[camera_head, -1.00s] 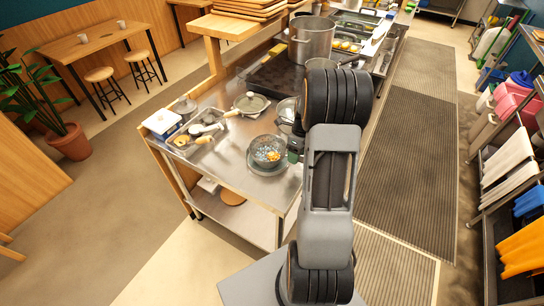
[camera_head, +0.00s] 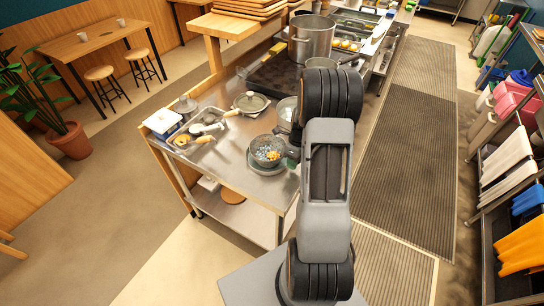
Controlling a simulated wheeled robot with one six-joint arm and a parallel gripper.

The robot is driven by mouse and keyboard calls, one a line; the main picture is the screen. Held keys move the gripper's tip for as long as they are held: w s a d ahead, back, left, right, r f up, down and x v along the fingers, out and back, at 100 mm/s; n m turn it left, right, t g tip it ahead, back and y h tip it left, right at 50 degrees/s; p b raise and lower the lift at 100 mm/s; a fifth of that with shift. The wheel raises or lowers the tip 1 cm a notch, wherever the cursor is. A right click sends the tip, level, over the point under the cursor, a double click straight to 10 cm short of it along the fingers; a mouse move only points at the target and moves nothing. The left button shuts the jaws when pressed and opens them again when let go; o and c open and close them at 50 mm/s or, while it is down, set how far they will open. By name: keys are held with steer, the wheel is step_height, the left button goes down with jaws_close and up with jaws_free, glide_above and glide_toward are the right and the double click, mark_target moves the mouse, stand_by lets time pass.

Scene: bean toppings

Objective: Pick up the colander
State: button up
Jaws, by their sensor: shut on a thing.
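The colander (camera_head: 266,148) looks like a round grey bowl with blue and orange bits showing inside. It is over a pale greenish dish (camera_head: 266,171) near the front of the steel counter. I cannot tell if it touches the dish. My gripper (camera_head: 290,158) is at the right side of the colander, mostly hidden behind my arm. The little that shows of it is shut at the colander's right rim. The fingertips are too small and covered to see clearly.
A lidded pan (camera_head: 250,103) and a tray with utensils (camera_head: 192,140) stand left on the steel counter (camera_head: 228,168). A metal bowl (camera_head: 286,108) is behind the colander. A large pot (camera_head: 311,40) stands farther back. The counter's front left is clear.

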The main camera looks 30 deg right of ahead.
jaws_close()
steer(key=shift+r, duration=0.5)
steer(key=r, duration=0.1)
steer(key=r+b, duration=0.1)
steer(key=shift+a+r, duration=0.3)
steer(key=shift+r, duration=0.1)
steer(key=s+a+r+b, duration=0.2)
steer(key=a+r, duration=0.7)
steer(key=a, duration=0.4)
steer(key=shift+a, duration=0.15)
steer(key=shift+r, duration=0.1)
